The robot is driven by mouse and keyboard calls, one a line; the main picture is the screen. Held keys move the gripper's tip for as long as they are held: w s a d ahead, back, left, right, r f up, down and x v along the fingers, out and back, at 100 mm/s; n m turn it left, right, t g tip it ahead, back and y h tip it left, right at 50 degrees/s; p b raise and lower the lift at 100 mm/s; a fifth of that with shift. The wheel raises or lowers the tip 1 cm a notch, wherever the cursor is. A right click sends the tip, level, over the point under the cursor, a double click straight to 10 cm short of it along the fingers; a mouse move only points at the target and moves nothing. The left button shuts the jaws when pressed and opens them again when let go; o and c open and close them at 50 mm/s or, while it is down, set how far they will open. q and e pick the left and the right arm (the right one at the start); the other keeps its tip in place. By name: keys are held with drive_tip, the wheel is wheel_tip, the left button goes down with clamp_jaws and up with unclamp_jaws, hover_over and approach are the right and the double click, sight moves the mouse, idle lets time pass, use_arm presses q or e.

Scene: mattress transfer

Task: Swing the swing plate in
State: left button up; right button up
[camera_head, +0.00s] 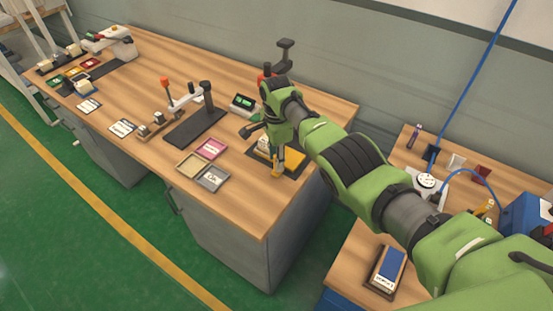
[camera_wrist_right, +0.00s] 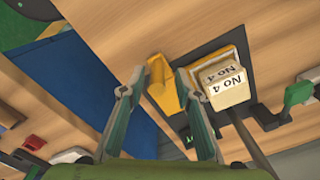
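The yellow plate (camera_wrist_right: 161,84), which I take to be the swing plate, stands out from the side of a dark base near the right table corner. It lies at and between the fingertips of my right gripper (camera_wrist_right: 160,78) in the right wrist view. The fingers are apart, with a visible gap on the left finger's side; contact at the right finger is unclear. A white block marked "No 4" (camera_wrist_right: 225,83) sits in a yellow holder beside the plate. In the head view my right gripper (camera_head: 276,171) points down and partly hides this fixture (camera_head: 265,146). My left gripper is not in view.
A toggle clamp (camera_head: 284,56) stands behind my right arm. Another clamp fixture (camera_head: 194,125) and pink, tan and grey trays (camera_head: 211,178) are to the left. A second table (camera_head: 345,262) is at the right. The table's front right corner is clear.

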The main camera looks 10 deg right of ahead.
idle(0.3)
wheel_tip(320, 180, up, 12)
idle(0.5)
drive_tip(key=shift+s+f, duration=0.1)
drive_tip(key=shift+f, duration=0.1)
